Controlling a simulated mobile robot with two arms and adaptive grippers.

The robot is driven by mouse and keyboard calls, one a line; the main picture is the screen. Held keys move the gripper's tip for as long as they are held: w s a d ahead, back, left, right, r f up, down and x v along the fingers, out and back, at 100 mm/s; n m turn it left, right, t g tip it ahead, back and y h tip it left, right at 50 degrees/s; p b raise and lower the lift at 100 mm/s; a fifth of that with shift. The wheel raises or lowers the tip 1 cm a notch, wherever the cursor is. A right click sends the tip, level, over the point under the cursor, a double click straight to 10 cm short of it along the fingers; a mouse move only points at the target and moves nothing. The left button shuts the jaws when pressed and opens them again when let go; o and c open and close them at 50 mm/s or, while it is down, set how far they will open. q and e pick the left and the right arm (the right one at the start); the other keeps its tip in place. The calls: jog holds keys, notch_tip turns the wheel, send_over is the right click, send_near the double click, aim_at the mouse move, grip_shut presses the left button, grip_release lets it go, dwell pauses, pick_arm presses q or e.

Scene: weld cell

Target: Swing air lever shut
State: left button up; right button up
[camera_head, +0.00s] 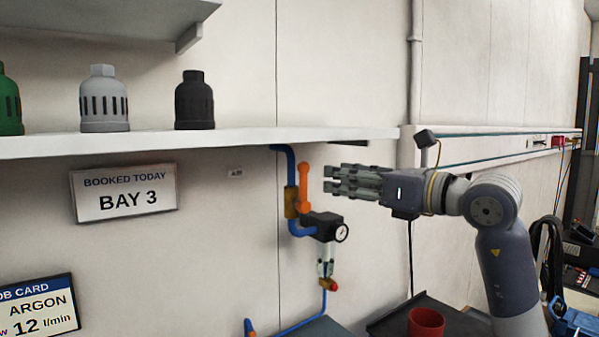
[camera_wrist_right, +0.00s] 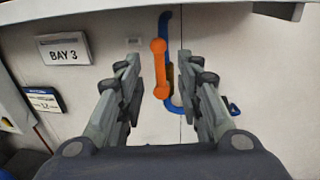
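The orange air lever (camera_head: 304,186) stands upright, in line with the blue air pipe (camera_head: 291,163) and its brass valve body (camera_head: 291,203), below the shelf. In the right wrist view the lever (camera_wrist_right: 159,68) shows between my two fingers, with the pipe (camera_wrist_right: 167,25) behind it. My right gripper (camera_head: 328,180) points left toward the lever, a little to its right in the head view. In the wrist view the gripper (camera_wrist_right: 155,72) is open, its fingers wide apart on either side of the lever with no visible contact. My left gripper is not in view.
A black regulator (camera_head: 322,226) with a gauge hangs below the valve. A shelf (camera_head: 180,142) with green, grey and black caps juts out above. A red cup (camera_head: 426,322) stands on a dark surface at lower right. A BAY 3 sign (camera_head: 124,193) hangs left.

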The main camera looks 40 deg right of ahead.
aim_at(303, 174)
jog(key=shift+w+a+p, duration=0.15)
jog(key=shift+w+p, duration=0.85)
jog(key=shift+w, duration=0.75)
jog(key=shift+w+a+p, duration=0.2)
jog(key=shift+w+p, duration=0.75)
jog(key=shift+w, duration=0.75)
jog(key=shift+w+a+p, duration=0.15)
jog(key=shift+w+p, duration=0.85)
jog(key=shift+w, duration=0.75)
jog(key=shift+f, duration=0.1)
grip_shut()
